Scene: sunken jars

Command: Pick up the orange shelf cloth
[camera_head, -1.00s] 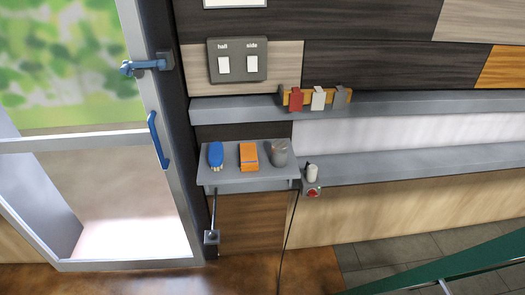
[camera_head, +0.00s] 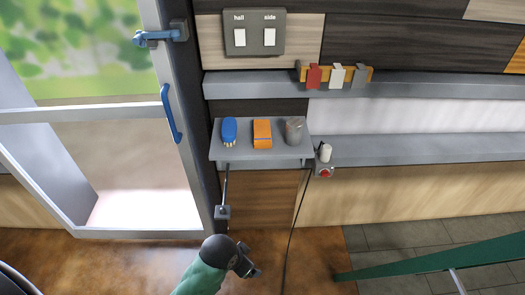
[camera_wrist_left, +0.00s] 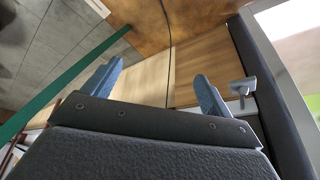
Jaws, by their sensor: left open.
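The orange shelf cloth (camera_head: 262,134) lies as a small folded block on the small grey shelf (camera_head: 258,160). It sits between a blue brush (camera_head: 229,131) and a grey cup (camera_head: 293,130). My left gripper (camera_head: 252,270) is at the bottom of the head view, below and in front of the shelf, well apart from the cloth. In the left wrist view its two blue-grey fingers (camera_wrist_left: 157,82) are spread with nothing between them. The cloth is not in the left wrist view. My right gripper is not in view.
A glass door with a blue handle (camera_head: 171,113) stands left of the shelf. A long ledge (camera_head: 430,84) runs above. A green bar (camera_head: 430,262) crosses the lower right.

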